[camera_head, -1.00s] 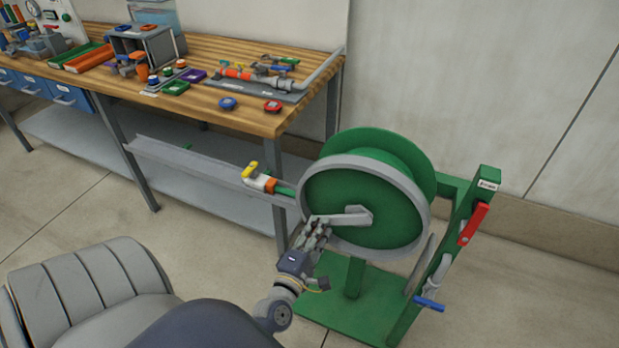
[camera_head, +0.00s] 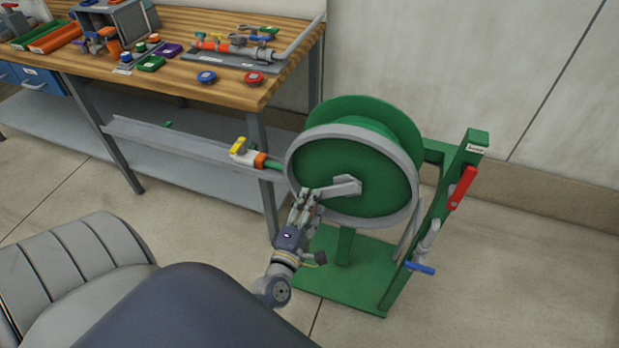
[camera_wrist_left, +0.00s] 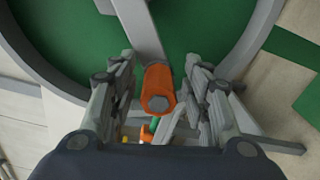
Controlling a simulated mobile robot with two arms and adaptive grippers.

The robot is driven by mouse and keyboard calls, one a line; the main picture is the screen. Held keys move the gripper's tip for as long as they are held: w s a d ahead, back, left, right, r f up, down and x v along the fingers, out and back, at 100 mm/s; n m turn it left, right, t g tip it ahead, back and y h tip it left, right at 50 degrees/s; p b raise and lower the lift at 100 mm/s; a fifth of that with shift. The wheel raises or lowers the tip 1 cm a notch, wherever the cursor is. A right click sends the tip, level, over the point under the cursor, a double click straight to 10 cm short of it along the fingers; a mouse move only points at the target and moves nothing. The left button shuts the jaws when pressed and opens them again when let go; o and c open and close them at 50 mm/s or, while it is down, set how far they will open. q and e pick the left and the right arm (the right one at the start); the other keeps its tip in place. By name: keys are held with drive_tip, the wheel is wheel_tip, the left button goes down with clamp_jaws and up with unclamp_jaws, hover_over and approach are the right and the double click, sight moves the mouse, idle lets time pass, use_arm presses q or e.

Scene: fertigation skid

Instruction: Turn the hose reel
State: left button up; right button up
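The green hose reel (camera_head: 345,160) with a grey rim stands on a green frame, its face towards me. Its grey crank arm (camera_head: 334,188) points left from the hub and also shows in the left wrist view (camera_wrist_left: 143,30). At the crank's outer end is an orange handle (camera_wrist_left: 160,88) with a bolt in its end. My left gripper (camera_head: 304,203) is at this end, its fingers on either side of the handle. In the left wrist view the gripper (camera_wrist_left: 160,72) is open, with narrow gaps beside the handle. My right gripper is out of view.
A wooden workbench (camera_head: 180,60) with tools stands behind on the left. A yellow-handled valve (camera_head: 240,148) sits left of the reel. A red lever (camera_head: 462,188) and blue handle (camera_head: 420,268) are on the frame's right post. Floor on the right is clear.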

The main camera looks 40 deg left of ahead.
use_arm(q)
drive_tip(key=shift+s, duration=0.1)
drive_tip(key=v, duration=1.1)
drive_tip(key=shift+s, duration=0.35)
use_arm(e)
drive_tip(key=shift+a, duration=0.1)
use_arm(q)
drive_tip(key=shift+d+r, duration=0.1)
drive_tip(key=shift+d, duration=0.05)
